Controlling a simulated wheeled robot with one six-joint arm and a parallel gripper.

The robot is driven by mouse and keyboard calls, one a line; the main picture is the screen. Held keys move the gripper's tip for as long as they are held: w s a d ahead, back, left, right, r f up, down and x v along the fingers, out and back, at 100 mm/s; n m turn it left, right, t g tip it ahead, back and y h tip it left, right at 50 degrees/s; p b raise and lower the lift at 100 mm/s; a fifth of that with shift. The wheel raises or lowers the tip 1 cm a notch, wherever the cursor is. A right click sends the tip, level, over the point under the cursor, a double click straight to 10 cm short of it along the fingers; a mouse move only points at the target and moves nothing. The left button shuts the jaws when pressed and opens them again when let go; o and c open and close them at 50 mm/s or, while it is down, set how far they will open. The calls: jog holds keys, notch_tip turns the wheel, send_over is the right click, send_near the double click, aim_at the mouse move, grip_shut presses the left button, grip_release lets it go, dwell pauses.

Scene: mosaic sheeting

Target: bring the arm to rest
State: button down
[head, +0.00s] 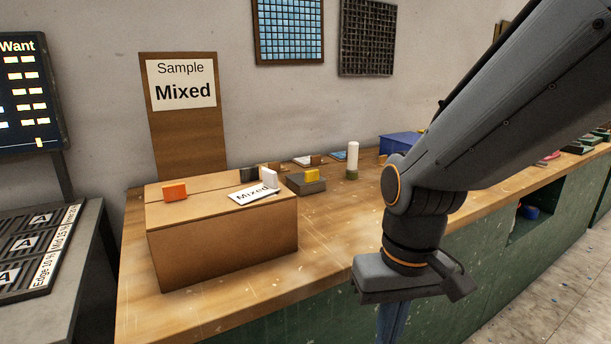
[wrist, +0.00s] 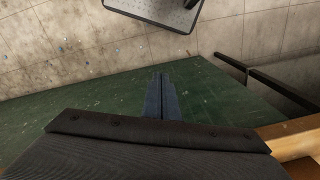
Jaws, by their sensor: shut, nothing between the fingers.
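My gripper shows at the lower right of the head view, in front of the bench's green front panel; its blue-grey fingers (head: 391,322) point down and run out of the frame. In the wrist view the fingers (wrist: 161,80) lie together with no gap and nothing between them. My arm comes in from the upper right and bends down at the wrist. The gripper hangs in front of the wooden bench (head: 335,232), apart from the things on it.
A "Sample Mixed" board (head: 185,140) stands behind. A white-topped cylinder (head: 352,158) stands further back. Bare wood lies right of the box.

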jog(key=d+r+m+p, duration=0.1)
jog(key=d+r+p, duration=0.5)
jog(key=p, duration=0.5)
jog(key=shift+s+d+m+h, duration=0.15)
jog(key=shift+d+m+h, duration=0.15)
jog(key=shift+d+m, duration=0.15)
